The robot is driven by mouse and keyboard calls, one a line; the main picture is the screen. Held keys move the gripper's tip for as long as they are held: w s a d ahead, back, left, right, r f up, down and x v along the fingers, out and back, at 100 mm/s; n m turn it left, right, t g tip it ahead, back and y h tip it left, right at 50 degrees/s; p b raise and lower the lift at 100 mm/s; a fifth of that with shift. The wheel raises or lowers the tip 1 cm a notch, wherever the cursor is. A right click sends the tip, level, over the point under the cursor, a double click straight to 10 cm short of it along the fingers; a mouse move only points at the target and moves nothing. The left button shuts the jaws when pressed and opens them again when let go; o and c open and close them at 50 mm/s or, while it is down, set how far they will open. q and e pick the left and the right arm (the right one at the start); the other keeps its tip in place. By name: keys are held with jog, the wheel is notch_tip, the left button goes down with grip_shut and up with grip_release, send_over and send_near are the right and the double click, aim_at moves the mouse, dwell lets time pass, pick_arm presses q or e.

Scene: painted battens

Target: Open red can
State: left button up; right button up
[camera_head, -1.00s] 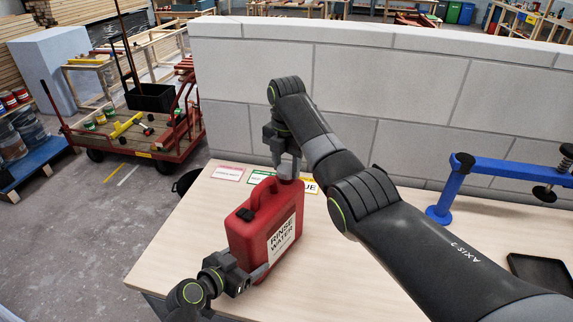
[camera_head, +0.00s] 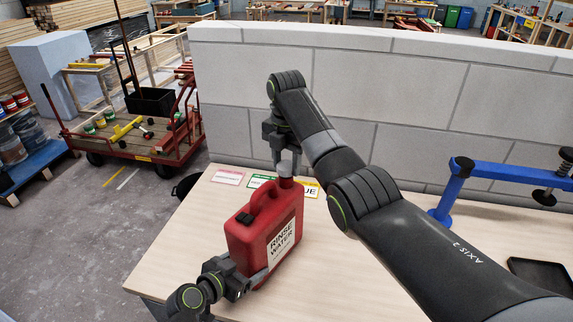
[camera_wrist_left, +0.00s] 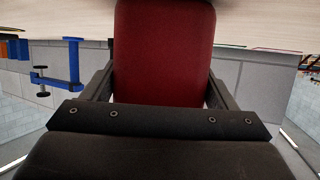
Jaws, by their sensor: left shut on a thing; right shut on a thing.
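The red can (camera_head: 248,238), a jerrycan with a top handle and a "RINSE WATER" label (camera_head: 281,243), stands on the light wooden bench. My left gripper (camera_head: 250,278) is shut on its lower near end. In the left wrist view the red can (camera_wrist_left: 165,45) fills the space between the fingers of my left gripper (camera_wrist_left: 163,85). My right gripper (camera_head: 287,160) reaches down from above and is shut on the grey cap (camera_head: 286,170) at the can's far top end. The red neck (camera_head: 286,184) shows just below the cap. I cannot tell whether cap and neck still touch.
Three label cards, pink (camera_head: 227,178), green (camera_head: 259,181) and yellow (camera_head: 310,189), lie behind the can. A blue clamp-like stand (camera_head: 450,190) and a black tray (camera_head: 540,274) are at the right. A grey block wall (camera_head: 400,100) closes the bench's back. Bare bench lies right of the can.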

aim_at(286, 166)
jog(key=shift+r, duration=0.1)
jog(key=shift+r, duration=1.95)
pick_arm(q)
jog(key=o, duration=1.8)
jog(key=shift+o, duration=0.2)
jog(key=shift+a, duration=0.1)
